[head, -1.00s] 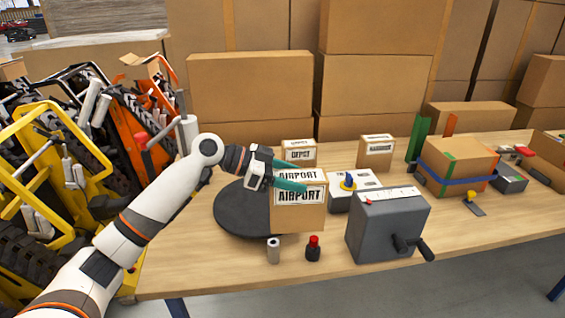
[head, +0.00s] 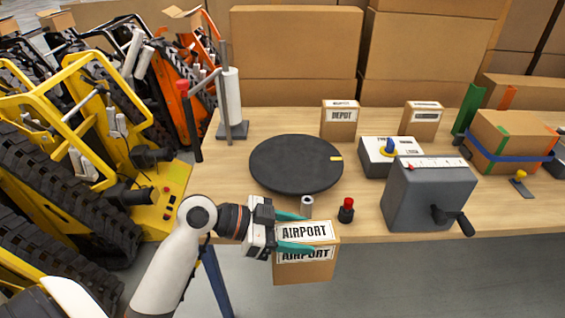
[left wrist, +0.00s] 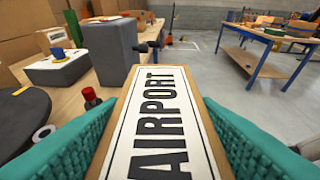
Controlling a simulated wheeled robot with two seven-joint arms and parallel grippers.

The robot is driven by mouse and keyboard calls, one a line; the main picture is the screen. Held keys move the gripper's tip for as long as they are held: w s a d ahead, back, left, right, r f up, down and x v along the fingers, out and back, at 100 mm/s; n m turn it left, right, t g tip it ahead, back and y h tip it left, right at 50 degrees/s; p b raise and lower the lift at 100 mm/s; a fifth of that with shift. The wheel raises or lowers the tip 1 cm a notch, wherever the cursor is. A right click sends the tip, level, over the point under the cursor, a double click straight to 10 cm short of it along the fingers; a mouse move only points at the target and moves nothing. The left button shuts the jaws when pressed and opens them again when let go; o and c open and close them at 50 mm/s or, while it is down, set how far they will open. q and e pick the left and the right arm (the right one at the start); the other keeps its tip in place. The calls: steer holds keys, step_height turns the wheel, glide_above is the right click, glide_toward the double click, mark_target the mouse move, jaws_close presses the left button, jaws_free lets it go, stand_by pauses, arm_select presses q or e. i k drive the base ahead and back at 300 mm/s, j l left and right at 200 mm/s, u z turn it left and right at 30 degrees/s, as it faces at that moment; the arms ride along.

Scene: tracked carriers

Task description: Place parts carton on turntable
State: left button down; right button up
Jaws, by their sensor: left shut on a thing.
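A brown carton labelled AIRPORT (head: 305,268) is held by my left gripper (head: 296,232), whose teal fingers close on its upper part. The carton hangs upright in front of the table's front edge, apart from the turntable. In the left wrist view the label (left wrist: 160,125) of the carton fills the space between the two teal fingers. The black round turntable (head: 296,165) lies empty on the table behind the carton, with a small yellow mark on its right rim. My right gripper is not in view.
A small metal cylinder (head: 307,205) and a red-topped black object (head: 346,211) stand between turntable and front edge. A grey crank box (head: 430,195) is at right. DEPOT carton (head: 340,122) and another carton (head: 420,120) stand behind. A post with a white roll (head: 232,95) is at back left.

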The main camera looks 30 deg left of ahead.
mark_target(297, 159)
steer(key=i+l+u, duration=0.15)
steer(key=u, duration=0.2)
steer(key=i+l+u, duration=0.15)
steer(key=u, duration=0.25)
steer(key=i+l+u, duration=0.15)
steer(key=u, duration=0.2)
steer(key=l, duration=0.1)
